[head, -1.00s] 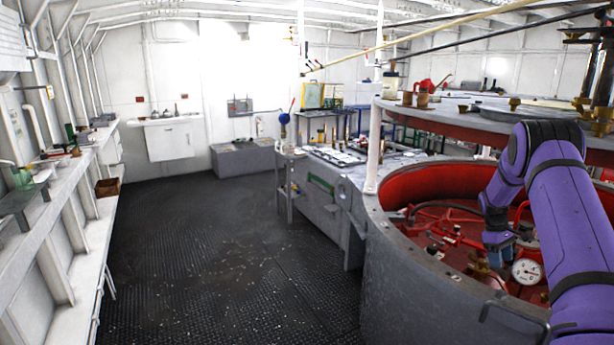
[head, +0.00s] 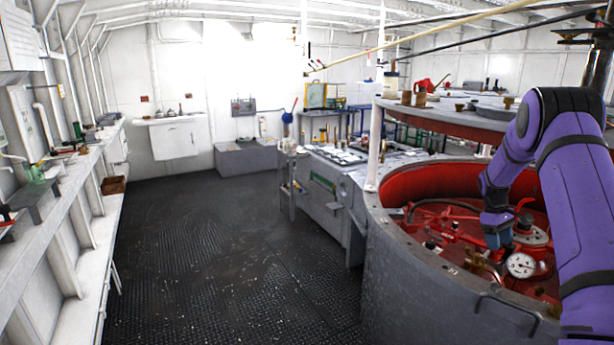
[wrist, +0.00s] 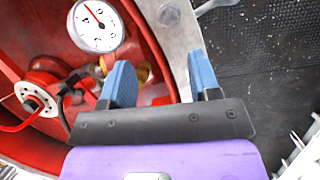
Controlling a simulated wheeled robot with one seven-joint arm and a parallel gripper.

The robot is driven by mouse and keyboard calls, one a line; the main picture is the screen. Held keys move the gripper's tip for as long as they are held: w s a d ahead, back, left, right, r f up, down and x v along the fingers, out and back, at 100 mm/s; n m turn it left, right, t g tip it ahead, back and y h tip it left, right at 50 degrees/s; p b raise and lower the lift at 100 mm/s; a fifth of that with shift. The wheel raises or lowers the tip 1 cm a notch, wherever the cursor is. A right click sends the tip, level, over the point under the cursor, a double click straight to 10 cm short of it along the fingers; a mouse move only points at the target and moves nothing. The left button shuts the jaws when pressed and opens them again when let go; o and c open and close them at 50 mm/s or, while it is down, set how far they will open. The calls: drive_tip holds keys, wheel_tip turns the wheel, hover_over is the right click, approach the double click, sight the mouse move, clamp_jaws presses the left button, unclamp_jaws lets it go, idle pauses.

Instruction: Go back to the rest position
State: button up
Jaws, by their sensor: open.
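My purple arm reaches in from the right in the head view and bends down over the round grey tank (head: 400,270) with red fittings inside. My gripper (head: 498,238) hangs low near the tank's inner side, close to a white-faced gauge (head: 521,265). In the wrist view my gripper (wrist: 163,88) shows two blue fingers spread apart with nothing between them. The gauge (wrist: 95,25) lies at the upper left there, and the tank's grey rim (wrist: 172,35) passes behind the space between the fingers.
A round upper deck (head: 450,118) with small items stands above the tank's far side. A workbench (head: 335,185) is beyond the tank. A long white shelf (head: 60,195) runs along the left wall. The dark riveted floor (head: 220,250) between is clear.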

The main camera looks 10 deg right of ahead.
drive_tip(key=s+a+r+m+t, duration=0.15)
drive_tip(key=s+a+r, duration=0.25)
drive_tip(key=a+r, duration=0.55)
drive_tip(key=s+a+r+t, duration=0.25)
drive_tip(key=a+r, duration=0.45)
drive_tip(key=r, duration=0.6)
drive_tip(key=s+a+r+m+t, duration=0.1)
drive_tip(key=s+a+r, duration=0.3)
drive_tip(key=s+a, duration=0.15)
drive_tip(key=s+a+r+t, duration=0.1)
drive_tip(key=s+a+r, duration=0.35)
drive_tip(key=s, duration=0.25)
drive_tip(key=s+a+t, duration=0.1)
drive_tip(key=s+a, duration=0.2)
drive_tip(key=s, duration=0.3)
drive_tip(key=s+a+f+m+t+y, duration=0.1)
drive_tip(key=s+a, duration=0.2)
drive_tip(key=s, duration=0.4)
drive_tip(key=s+a, duration=0.3)
drive_tip(key=s, duration=0.3)
drive_tip(key=shift+s+a+f+t+y, duration=0.3)
drive_tip(key=shift+s+f+t+y, duration=0.05)
drive_tip(key=shift+f+t+y, duration=0.05)
